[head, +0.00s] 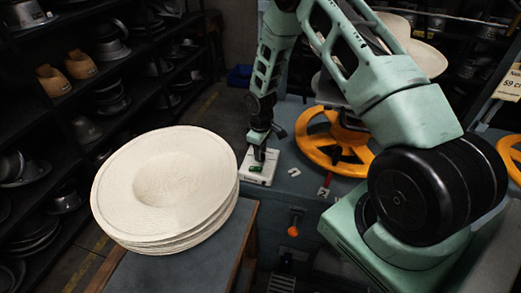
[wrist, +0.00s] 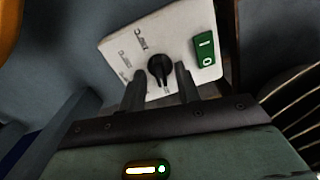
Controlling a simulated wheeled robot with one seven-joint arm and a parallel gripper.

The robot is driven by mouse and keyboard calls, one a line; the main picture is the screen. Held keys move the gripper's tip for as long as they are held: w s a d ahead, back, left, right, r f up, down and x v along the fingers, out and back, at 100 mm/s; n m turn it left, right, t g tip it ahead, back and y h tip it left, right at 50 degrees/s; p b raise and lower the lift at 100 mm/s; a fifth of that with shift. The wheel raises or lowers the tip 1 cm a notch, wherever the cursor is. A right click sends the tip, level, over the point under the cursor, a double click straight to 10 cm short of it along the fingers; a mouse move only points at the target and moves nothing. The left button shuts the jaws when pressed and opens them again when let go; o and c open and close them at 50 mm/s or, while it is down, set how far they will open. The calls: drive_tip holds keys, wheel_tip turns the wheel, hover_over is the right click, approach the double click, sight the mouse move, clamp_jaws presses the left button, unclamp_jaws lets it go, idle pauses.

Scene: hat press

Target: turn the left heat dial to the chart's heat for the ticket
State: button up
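A white control panel (head: 262,176) sits on the left end of the press table, and it fills the upper middle of the wrist view (wrist: 120,45). In the wrist view it carries a black dial (wrist: 160,67), small grey marks too blurred to read, and a green rocker switch (wrist: 204,50). My gripper (head: 260,153) points down over the panel. In the wrist view its two fingers (wrist: 159,77) stand apart, with the dial between or just beyond their tips; I cannot tell whether they touch it. A sign (head: 508,84) at the right edge is cut off, reading partly "59".
An orange handwheel (head: 322,158) stands just right of the panel, and another (head: 509,150) is at the right edge. A stack of cream hat blanks (head: 165,185) lies on a bench at front left. Dark shelves of hat forms (head: 85,130) line the left.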

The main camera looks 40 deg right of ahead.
clamp_jaws()
drive_tip(key=shift+m+b, duration=0.3)
drive_tip(key=shift+m, duration=0.1)
drive_tip(key=m+b, duration=0.1)
drive_tip(key=m, duration=0.1)
drive_tip(key=shift+f+m+b, duration=0.1)
drive_tip(key=shift+m+b, duration=0.3)
drive_tip(key=m+b, duration=0.2)
drive_tip(key=m, duration=0.2)
drive_tip(key=shift+m, duration=0.3)
drive_tip(key=m+b, duration=0.1)
drive_tip(key=m, duration=0.2)
drive_tip(key=shift+m+b, duration=0.35)
drive_tip(key=shift+m, duration=1.85)
